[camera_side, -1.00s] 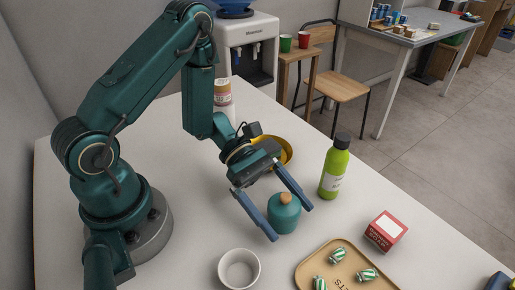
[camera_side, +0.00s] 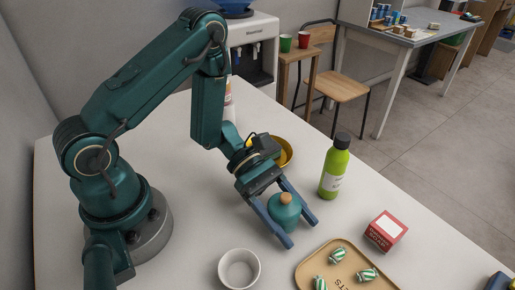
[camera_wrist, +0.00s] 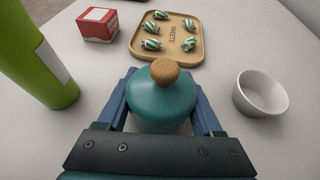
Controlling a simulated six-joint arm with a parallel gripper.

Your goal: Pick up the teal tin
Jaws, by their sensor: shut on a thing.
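The teal tin (camera_side: 284,213) is rounded, with a wooden ball knob on its lid. It stands upright on the white counter in the side view. It also shows in the wrist view (camera_wrist: 160,104), between the blue fingers. My gripper (camera_side: 302,233) is low over the counter with one finger on each side of the tin, shut on it. In the wrist view my gripper (camera_wrist: 162,112) has a finger at the tin's left and right. The tin's lower part is partly hidden by the fingers.
A lime-green bottle (camera_side: 335,168) stands right of the tin. A white bowl (camera_side: 239,268), a tan tray (camera_side: 303,272) with several striped sweets and a red-and-white box (camera_side: 385,231) lie nearer the front. A yellow bowl (camera_side: 288,153) sits behind my gripper.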

